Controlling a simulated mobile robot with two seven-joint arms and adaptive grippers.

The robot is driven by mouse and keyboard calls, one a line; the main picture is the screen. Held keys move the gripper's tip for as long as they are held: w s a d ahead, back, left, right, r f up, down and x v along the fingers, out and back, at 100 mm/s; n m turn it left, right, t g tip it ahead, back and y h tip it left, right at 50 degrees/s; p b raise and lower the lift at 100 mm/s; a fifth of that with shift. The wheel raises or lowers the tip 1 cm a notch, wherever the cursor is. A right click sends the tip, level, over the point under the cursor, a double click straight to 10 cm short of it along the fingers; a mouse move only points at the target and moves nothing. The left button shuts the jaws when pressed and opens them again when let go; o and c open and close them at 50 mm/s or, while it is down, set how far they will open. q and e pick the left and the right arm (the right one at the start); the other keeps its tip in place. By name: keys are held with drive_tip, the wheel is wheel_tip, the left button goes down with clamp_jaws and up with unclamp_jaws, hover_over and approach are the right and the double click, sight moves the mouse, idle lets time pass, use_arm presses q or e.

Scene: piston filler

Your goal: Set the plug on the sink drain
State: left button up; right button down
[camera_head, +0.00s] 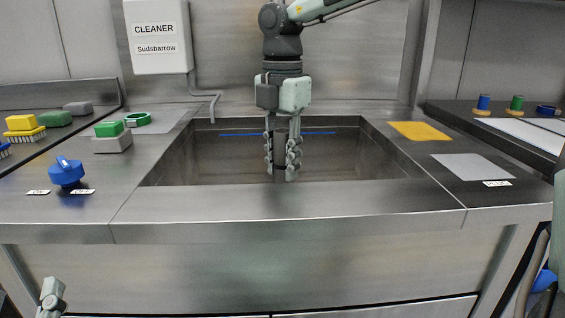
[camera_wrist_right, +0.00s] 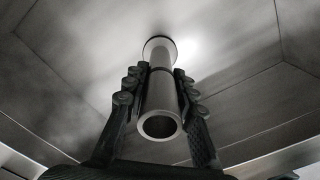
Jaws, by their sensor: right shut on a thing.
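The plug (camera_wrist_right: 160,92) is a grey hollow tube. In the right wrist view its open end faces the camera, and its far end has a dark rim close to the sink floor. In the head view it shows as a dark upright piece (camera_head: 280,158) between the fingers. My right gripper (camera_head: 282,172) is shut on it, pointing down inside the sink (camera_head: 215,168). The drain is not visible; the tube's far end may hide it, and I cannot tell whether they touch. A pale part of my left arm or gripper (camera_head: 50,296) shows at lower left.
A cleaner dispenser (camera_head: 157,38) hangs behind the sink. A yellow cloth (camera_head: 420,131) and grey sheet (camera_head: 472,166) lie at right.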

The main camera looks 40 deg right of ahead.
idle(0.9)
idle(0.3)
drive_tip(key=c, duration=0.8)
unclamp_jaws()
drive_tip(key=shift+f, duration=0.1)
drive_tip(key=shift+o, duration=0.2)
